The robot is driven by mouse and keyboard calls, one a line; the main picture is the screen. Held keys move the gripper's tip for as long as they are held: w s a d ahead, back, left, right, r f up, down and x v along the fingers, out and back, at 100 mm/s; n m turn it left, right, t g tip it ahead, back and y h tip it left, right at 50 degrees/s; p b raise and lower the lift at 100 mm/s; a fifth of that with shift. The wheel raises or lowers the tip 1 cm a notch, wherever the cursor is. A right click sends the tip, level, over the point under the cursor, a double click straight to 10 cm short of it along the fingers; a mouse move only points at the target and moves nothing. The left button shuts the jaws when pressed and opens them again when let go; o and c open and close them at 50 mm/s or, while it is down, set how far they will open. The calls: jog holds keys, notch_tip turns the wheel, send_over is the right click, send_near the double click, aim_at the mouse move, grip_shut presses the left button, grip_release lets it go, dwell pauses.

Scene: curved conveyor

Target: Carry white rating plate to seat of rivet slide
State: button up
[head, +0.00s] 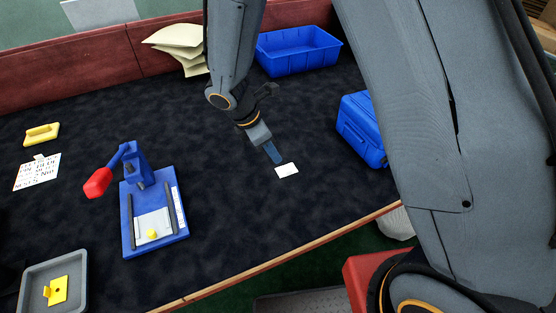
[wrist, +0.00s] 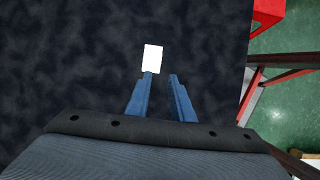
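The white rating plate (head: 287,169) lies on the dark table top, right of the middle in the head view. In the wrist view the plate (wrist: 153,57) is just beyond my left fingertip, which meets or overlaps its near edge. My gripper (head: 275,158) points down beside the plate. In the wrist view my gripper (wrist: 161,76) has a gap between its fingers with nothing in it. A blue press (head: 153,245) with a red-knobbed lever stands at left. A pale slide (head: 153,219) with a small yellow knob lies between its dark rails; I take this as the rivet slide.
A grey tray (head: 26,283) holds a yellow knobbed plate (head: 58,290). A printed card (head: 37,174) and yellow block (head: 41,134) lie far left. A blue bin (head: 298,52) and pale bags (head: 178,38) are at the back, a blue case (head: 361,130) at right. Table between plate and press is clear.

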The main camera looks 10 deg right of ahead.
jog(key=s+d+r+m+y, duration=0.4)
jog(key=s+d+r+m, duration=0.7)
jog(key=m, duration=0.9)
jog(key=d, duration=0.2)
jog(key=shift+s+d, duration=0.4)
jog(key=shift+o, duration=0.5)
jog(key=shift+s+d+r+m, duration=0.3)
jog(key=shift+s+m, duration=0.1)
jog(key=shift+m, duration=0.4)
